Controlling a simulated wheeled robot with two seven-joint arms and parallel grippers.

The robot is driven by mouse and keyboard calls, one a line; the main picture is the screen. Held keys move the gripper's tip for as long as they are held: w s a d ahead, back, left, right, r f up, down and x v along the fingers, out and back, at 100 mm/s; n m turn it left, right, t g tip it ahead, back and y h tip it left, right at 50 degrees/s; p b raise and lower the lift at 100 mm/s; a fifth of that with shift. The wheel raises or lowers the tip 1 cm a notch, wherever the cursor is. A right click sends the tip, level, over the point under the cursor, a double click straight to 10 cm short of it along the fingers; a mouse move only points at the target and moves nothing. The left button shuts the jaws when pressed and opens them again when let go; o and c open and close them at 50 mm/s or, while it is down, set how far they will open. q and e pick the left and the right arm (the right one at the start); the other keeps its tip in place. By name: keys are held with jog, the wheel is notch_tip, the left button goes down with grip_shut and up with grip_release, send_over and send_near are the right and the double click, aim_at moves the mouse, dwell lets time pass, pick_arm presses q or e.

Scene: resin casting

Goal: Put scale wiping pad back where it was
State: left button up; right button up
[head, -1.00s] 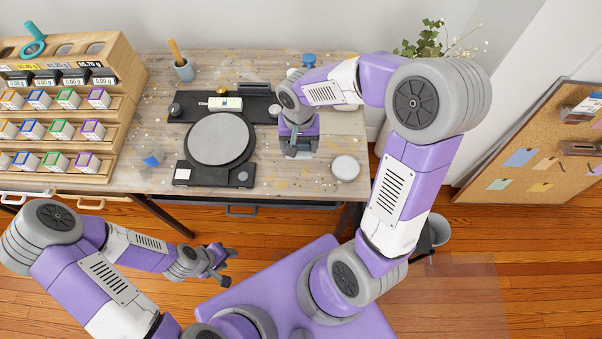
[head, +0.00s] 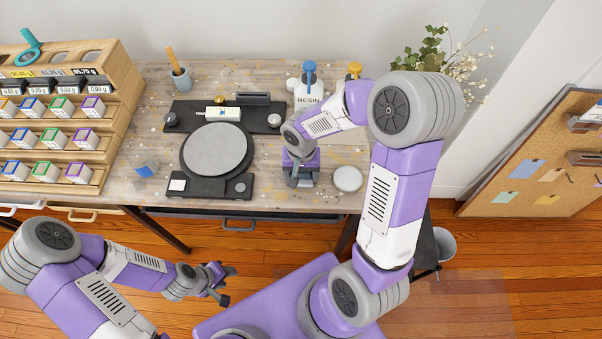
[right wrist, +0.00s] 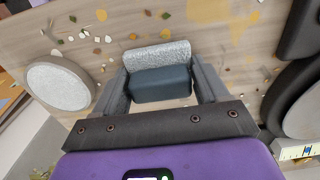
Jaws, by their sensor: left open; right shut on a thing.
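The wiping pad (right wrist: 160,75), a dark blue-grey block with a speckled light grey side, is between the fingers of my right gripper (right wrist: 160,92) in the right wrist view. That gripper is shut on it. In the head view my right gripper (head: 300,182) is over the front part of the workbench, right of the scale (head: 215,150); it hides most of the pad there. I cannot tell whether the pad touches the bench. The scale has a round grey plate on a dark base. My left gripper (head: 222,283) is open and empty, in front of the bench.
A pale round disc (head: 347,179) lies right of my right gripper; it also shows in the right wrist view (right wrist: 60,87). A resin bottle (head: 308,95) stands behind my right arm. A wooden rack (head: 60,130) fills the bench's left. A cup (head: 180,78) stands at the back.

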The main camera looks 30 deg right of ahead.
jog(key=shift+f, duration=0.1)
jog(key=o, duration=1.1)
jog(key=shift+r, duration=0.2)
notch_tip(320, 180, up, 12)
jog(key=p, duration=0.4)
